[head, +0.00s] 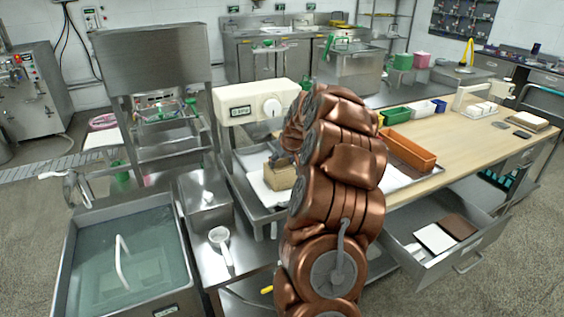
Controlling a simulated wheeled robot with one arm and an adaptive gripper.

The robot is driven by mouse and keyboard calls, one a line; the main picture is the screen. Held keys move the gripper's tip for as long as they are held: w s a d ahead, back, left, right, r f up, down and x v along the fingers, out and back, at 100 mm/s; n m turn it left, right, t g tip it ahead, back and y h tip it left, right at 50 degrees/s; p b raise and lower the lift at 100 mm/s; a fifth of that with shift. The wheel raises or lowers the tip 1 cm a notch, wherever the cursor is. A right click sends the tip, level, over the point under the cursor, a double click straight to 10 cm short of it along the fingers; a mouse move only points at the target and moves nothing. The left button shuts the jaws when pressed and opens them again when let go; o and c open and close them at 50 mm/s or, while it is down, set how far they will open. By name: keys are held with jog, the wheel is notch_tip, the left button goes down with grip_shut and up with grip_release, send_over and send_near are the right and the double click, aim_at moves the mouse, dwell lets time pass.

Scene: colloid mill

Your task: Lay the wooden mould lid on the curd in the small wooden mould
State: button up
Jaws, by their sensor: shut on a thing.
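A small light-wood block shape, the small wooden mould (280,179), stands on a white sheet in a steel tray near the middle of the head view. My gripper (282,158) is small and dark here, directly above the mould and partly behind my copper-coloured arm. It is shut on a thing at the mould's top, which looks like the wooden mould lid. Lid and mould blend together, so I cannot tell whether they touch. The curd inside the mould is hidden.
Orange (408,152) and green (395,116) bins sit to the right on the wooden bench (460,137). A water-filled steel basin (128,262) is at the lower left. An open drawer (455,255) juts out at the lower right.

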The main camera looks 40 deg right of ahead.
dwell(0.3)
jog(key=o, duration=1.2)
jog(key=shift+o, duration=0.8)
jog(key=shift+r, duration=0.2)
jog(key=shift+r, duration=3.3)
